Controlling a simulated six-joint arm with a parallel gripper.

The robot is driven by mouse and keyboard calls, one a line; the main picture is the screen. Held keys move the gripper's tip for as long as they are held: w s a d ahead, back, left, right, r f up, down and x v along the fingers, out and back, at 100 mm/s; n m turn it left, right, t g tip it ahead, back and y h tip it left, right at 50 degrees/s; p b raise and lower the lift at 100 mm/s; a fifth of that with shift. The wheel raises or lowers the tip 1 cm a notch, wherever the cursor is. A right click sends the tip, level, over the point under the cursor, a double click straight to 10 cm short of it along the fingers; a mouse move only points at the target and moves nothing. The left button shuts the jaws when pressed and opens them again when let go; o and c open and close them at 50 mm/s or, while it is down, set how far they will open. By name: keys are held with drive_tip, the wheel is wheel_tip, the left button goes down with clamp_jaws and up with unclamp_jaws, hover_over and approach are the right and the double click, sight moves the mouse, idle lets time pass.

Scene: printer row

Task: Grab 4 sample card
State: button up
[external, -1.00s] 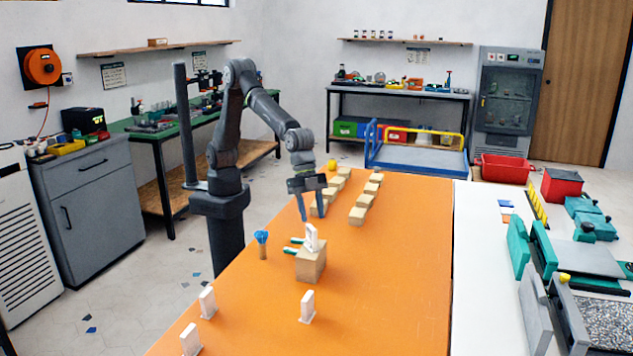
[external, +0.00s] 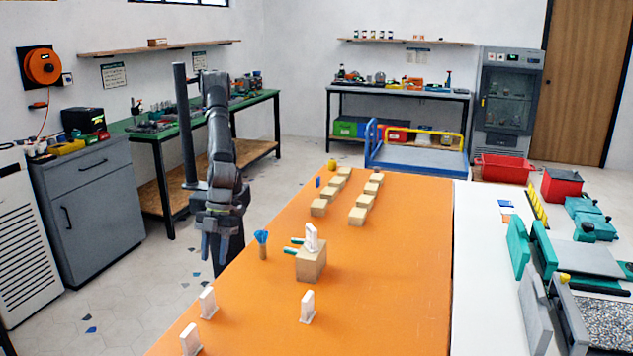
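No numbers are readable on the cards.
A holder with a blue top (external: 261,240) stands between my gripper and the wooden block. Two rows of small wooden blocks (external: 357,215) run toward the far end. The table's front right is clear.

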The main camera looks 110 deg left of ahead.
sight(211, 288)
drive_tip(key=x, duration=0.8)
drive_tip(key=shift+d+f, duration=0.1)
drive_tip(key=shift+f, duration=0.05)
drive_tip(key=shift+d+x, duration=0.15)
drive_tip(key=shift+x, duration=1.15)
drive_tip(key=shift+d+x, duration=0.15)
drive_tip(key=shift+x, duration=1.15)
drive_tip(key=shift+s, duration=0.1)
clamp_jaws()
